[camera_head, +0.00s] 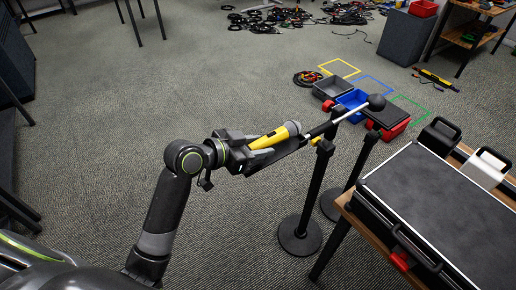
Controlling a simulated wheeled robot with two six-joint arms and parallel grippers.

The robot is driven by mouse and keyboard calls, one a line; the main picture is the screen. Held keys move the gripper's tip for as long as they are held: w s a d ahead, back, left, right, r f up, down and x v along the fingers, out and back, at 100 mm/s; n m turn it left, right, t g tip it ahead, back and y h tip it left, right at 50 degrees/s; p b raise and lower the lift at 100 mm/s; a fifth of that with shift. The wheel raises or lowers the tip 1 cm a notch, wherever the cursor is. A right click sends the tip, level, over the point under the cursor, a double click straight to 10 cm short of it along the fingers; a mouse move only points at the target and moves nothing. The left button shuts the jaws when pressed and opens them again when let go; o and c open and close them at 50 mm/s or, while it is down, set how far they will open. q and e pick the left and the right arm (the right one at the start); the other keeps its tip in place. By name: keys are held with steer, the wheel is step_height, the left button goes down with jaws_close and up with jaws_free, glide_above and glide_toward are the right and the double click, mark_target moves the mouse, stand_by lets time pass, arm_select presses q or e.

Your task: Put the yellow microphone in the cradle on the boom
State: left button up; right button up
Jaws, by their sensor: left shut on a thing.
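The yellow microphone (268,139) is held in my left gripper (245,150), which is shut on its body. Its pale grey head (292,128) points right, away from the gripper. The microphone lies close beside the boom (345,114), a slanted bar on a black stand (313,185) with a dark round end at the upper right. A dark piece below the microphone runs along the lower left part of the boom. I cannot tell whether it is the cradle, or whether the microphone touches it. My right gripper is out of view.
Two round stand bases (300,235) stand on the carpet. A workbench (345,205) with a large black case (440,215) is at the right. Grey, blue (353,98) and red (396,128) bins lie beyond the boom.

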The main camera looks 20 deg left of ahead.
arm_select(q)
steer(key=shift+f, duration=0.6)
steer(key=shift+f+b, duration=0.45)
steer(key=shift+f, duration=0.15)
steer(key=o, duration=1.2)
steer(key=shift+c, duration=0.2)
steer(key=shift+r, duration=0.2)
steer(key=v, duration=1.2)
steer(key=shift+r, duration=0.45)
